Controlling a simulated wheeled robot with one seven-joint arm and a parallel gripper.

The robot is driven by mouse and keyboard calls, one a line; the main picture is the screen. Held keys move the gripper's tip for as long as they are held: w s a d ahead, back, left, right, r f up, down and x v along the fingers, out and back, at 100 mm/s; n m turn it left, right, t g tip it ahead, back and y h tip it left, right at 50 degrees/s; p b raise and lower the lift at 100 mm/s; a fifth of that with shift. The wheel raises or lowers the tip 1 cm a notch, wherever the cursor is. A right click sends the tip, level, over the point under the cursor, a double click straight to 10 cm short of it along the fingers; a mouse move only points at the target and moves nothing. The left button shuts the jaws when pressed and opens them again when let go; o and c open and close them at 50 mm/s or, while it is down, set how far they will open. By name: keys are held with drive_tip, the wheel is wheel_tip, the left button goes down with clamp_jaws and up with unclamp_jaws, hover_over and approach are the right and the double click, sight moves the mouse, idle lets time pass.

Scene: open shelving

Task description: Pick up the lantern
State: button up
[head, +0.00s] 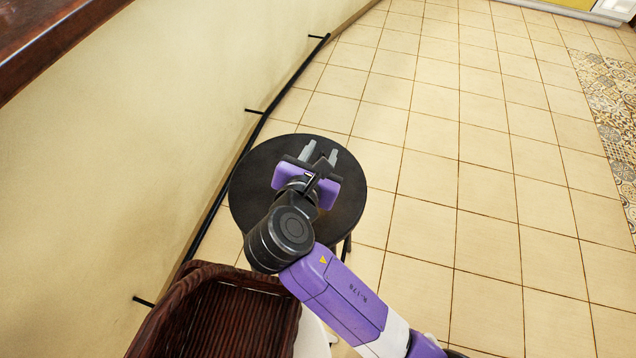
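I cannot make out a lantern in the head view; my arm and gripper cover part of the scene, so I cannot tell whether one is behind them. My gripper (321,153) is over the far part of a round black table top (346,205). Its two grey fingers are spread apart, with no object seen between them. The purple and black wrist hides the middle of the table top. I cannot tell how high the gripper is above it.
A dark brown wicker seat or basket (225,318) stands at the lower left, close to the table. A cream wall (130,130) with a black rail (287,90) runs along the left. The tiled floor (450,150) to the right is clear.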

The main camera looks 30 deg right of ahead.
drive_tip(key=shift+w+d+f, duration=0.15)
drive_tip(key=shift+w+d, duration=0.1)
drive_tip(key=shift+w, duration=0.05)
clamp_jaws()
idle(1.3)
